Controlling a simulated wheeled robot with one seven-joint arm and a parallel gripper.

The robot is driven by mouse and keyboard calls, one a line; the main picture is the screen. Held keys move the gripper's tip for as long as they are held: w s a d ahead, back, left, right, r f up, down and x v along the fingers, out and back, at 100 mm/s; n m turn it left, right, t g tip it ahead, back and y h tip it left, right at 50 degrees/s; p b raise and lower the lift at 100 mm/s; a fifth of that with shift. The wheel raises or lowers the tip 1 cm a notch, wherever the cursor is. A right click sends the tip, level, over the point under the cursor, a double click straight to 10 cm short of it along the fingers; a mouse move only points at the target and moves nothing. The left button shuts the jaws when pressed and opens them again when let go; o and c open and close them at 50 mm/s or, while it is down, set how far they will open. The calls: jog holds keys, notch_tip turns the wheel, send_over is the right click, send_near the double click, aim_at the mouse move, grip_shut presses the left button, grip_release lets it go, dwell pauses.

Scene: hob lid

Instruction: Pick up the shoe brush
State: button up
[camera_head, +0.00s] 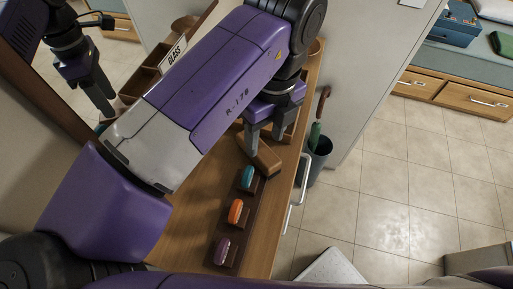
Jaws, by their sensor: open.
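A brown wooden block, which looks like the shoe brush (265,160), lies at a slant on the wooden top, just beyond the teal item. My gripper (264,146) points down over it with its two fingers apart. The fingertips are at or just above the block's far part and hide some of it. I cannot tell whether they touch it. No bristles can be made out.
A dark strip holds a teal (247,176), an orange (235,211) and a purple item (222,249) near the block. A compartmented box with a GLASS sign (174,54) stands behind my arm. A bin (319,160) with an umbrella stands right. A mirror at left reflects my gripper.

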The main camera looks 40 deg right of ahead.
jog(key=shift+w+a+f+p, duration=0.1)
jog(key=shift+a+f+p, duration=0.1)
jog(key=shift+f, duration=1.15)
jog(key=shift+a+f+p, duration=0.1)
jog(key=shift+f+p, duration=0.1)
jog(key=shift+f, duration=1.15)
grip_shut()
jog(key=shift+r, duration=0.15)
notch_tip(320, 180, up, 12)
jog(key=p, duration=1)
notch_tip(320, 180, up, 8)
send_over(262, 151)
